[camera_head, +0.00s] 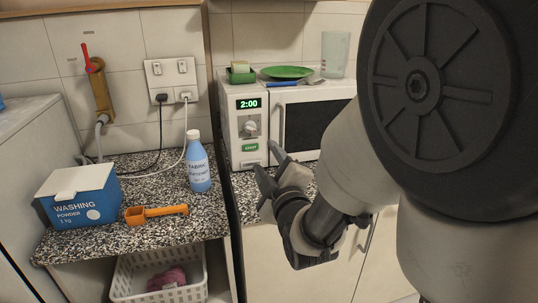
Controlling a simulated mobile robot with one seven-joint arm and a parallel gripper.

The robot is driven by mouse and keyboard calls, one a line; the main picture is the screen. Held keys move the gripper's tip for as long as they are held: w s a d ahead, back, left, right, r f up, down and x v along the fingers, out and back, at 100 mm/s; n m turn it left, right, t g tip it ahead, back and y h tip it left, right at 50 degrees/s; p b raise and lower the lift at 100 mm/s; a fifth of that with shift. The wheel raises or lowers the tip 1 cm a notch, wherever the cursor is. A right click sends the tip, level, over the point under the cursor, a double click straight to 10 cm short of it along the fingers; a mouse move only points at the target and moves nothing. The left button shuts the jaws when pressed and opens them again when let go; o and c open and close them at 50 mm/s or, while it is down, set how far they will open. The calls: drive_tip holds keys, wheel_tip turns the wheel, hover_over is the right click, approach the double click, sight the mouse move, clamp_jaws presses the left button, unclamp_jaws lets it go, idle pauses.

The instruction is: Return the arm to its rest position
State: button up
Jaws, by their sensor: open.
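My gripper (267,168) is in front of the right-hand counter, just before the lower left of the microwave. Its two dark fingers point up and to the left, spread apart with nothing between them. My arm is folded and fills the right side of the view, hiding part of the microwave and the cabinet front.
A microwave (250,168) stands behind my gripper, with a green plate (287,72) and a clear cup (335,53) on top. The left counter holds a blue fabric softener bottle (198,165), a washing powder box (82,200) and an orange scoop (155,212). A white basket (128,287) sits below.

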drive_tip(key=shift+s, duration=0.1)
drive_tip(key=s+d+m+g+h, duration=0.3)
drive_tip(key=s+d+m+g, duration=0.3)
drive_tip(key=d+m, duration=0.25)
drive_tip(key=s+d+f+m+g+h, duration=0.1)
drive_tip(key=s+d+m+g, duration=0.2)
drive_tip(key=s, duration=0.6)
drive_tip(key=s+d+m+g+h, duration=0.1)
drive_tip(key=s+d+m+g, duration=0.25)
drive_tip(key=s, duration=0.65)
wheel_tip(320, 180, up, 20)
drive_tip(key=p, duration=2)
drive_tip(key=shift+s+t, duration=0.2)
drive_tip(key=shift+t, duration=0.15)
drive_tip(key=shift+d, duration=0.1)
drive_tip(key=shift+c, duration=0.4)
